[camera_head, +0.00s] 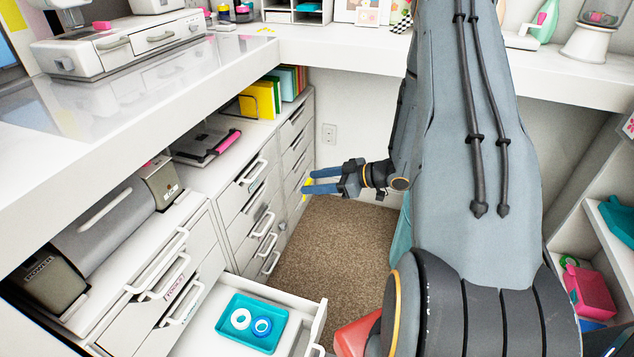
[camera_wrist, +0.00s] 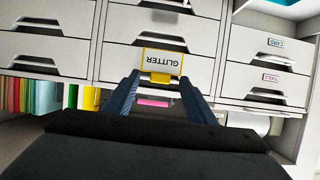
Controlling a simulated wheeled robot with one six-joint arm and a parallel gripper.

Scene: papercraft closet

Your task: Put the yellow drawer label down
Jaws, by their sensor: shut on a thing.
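The yellow drawer label (camera_wrist: 162,61) has a yellow frame around a white card reading GLITTER, which appears upside down in the wrist view. My gripper (camera_wrist: 159,79) is shut on the label's yellow lower part, with the card standing out beyond the fingertips. Behind it are white drawer fronts; I cannot tell whether the label touches them. In the head view, my gripper (camera_head: 308,182) reaches left over the brown floor, close to the far drawer stack. There the label (camera_head: 306,186) is only a small yellow patch at the fingertips.
White drawer stacks (camera_head: 255,190) line the left side. An open drawer (camera_head: 313,325) at the front holds a teal tray (camera_head: 231,343) with rings. Yellow folders (camera_head: 258,97) stand on the far drawer stack. Open shelves (camera_head: 570,240) are at right.

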